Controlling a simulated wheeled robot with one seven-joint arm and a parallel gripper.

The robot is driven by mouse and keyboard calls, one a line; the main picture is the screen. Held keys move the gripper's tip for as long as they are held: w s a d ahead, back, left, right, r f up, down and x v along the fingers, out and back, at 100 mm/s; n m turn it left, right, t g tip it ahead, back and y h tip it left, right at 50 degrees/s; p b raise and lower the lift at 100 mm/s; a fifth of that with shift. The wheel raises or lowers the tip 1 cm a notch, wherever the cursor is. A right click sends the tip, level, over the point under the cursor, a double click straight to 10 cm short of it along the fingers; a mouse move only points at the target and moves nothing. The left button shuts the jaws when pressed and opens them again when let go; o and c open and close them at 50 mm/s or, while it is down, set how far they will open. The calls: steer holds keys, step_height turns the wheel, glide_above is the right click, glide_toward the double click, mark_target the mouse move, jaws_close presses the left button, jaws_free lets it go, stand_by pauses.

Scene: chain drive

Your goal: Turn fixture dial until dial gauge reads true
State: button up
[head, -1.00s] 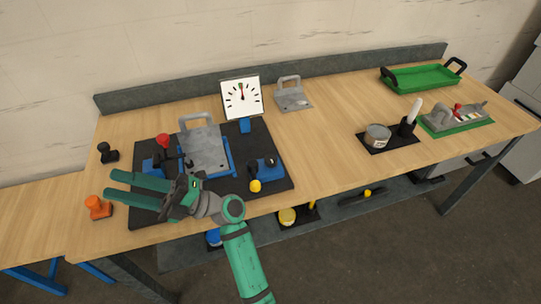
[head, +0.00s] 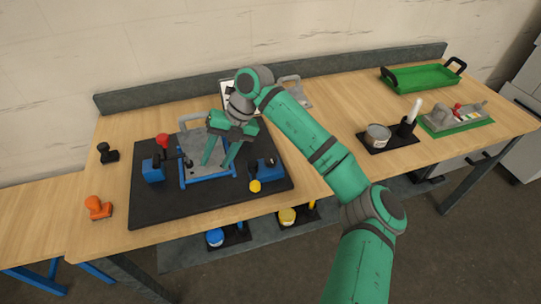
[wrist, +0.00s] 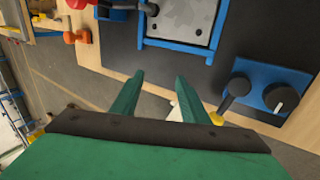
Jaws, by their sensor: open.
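The fixture dial (wrist: 281,99) is a black knob with a white line on a blue block at the right of the wrist view. In the head view this blue block (head: 264,168) is at the right of the black base plate. My gripper (head: 217,165) points down over the grey metal plate (head: 190,143), left of the dial. Its fingers are open and empty in the wrist view (wrist: 159,80), apart from the dial. The white dial gauge (head: 227,88) is mostly hidden behind my arm, so its needle cannot be read.
A yellow-ended lever (head: 255,186) sits by the dial block. A red-knobbed clamp (head: 162,141) is at the fixture's left. Black (head: 107,153) and orange (head: 98,208) handled items stand left of the base plate (head: 210,203). A can (head: 378,135) and a green tray (head: 423,78) are farther right.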

mark_target(271, 158)
steer(key=w+d+r+m+t+h, duration=0.1)
steer(key=w+d+r+h, duration=0.2)
steer(key=d, duration=0.5)
steer(key=w+d+r+m+t+h, duration=0.1)
steer(key=w+d+r+m+h, duration=0.15)
steer(key=d, duration=0.45)
steer(key=shift+n, duration=0.45)
step_height(271, 158, down, 11)
steer(key=shift+w+d, duration=0.1)
steer(key=shift+w, duration=0.05)
steer(key=c, duration=0.8)
